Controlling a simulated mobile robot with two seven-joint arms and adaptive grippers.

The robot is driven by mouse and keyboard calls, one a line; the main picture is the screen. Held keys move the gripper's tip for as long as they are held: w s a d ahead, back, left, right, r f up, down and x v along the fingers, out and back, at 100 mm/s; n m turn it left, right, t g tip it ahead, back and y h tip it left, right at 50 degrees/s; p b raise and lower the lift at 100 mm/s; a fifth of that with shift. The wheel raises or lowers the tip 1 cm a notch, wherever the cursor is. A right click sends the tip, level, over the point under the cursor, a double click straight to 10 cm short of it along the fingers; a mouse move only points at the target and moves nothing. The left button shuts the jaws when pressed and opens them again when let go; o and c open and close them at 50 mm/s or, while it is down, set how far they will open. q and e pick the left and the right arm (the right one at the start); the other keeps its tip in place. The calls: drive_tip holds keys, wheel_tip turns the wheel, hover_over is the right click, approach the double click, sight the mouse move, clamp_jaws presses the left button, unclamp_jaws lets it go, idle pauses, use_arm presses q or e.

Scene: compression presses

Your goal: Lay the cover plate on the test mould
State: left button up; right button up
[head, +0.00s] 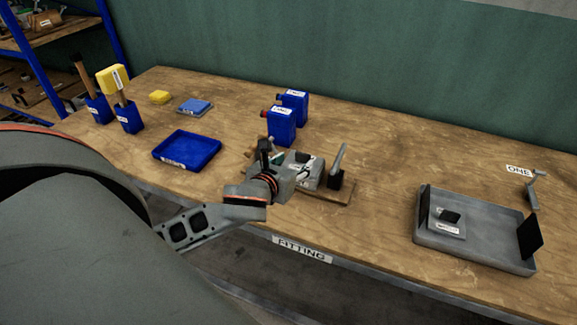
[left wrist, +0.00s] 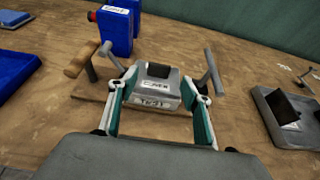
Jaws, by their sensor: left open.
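The cover plate (left wrist: 178,85), grey with a black grip and a label reading COVER, lies on top of the test mould (left wrist: 172,105), a grey block labelled TEST. They also show as a grey stack in the head view (head: 309,172), partly hidden by my left gripper (head: 285,172). In the left wrist view my left gripper (left wrist: 160,98) is open, with one teal finger on each side of the stack. I cannot tell whether the fingers touch the plate, or whether it sits exactly flush. My right gripper is not in view.
A wooden base with upright levers (head: 338,168) surrounds the mould closely. A grey tray (head: 480,250) with a labelled, black-gripped piece (head: 447,228) stands right. Blue bottles (head: 281,127) stand behind, a blue tray (head: 187,150) left. Bench is clear between mould and grey tray.

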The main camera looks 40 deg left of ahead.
use_arm(q)
drive_tip(key=v, duration=0.3)
drive_tip(key=shift+s, duration=0.15)
idle(0.3)
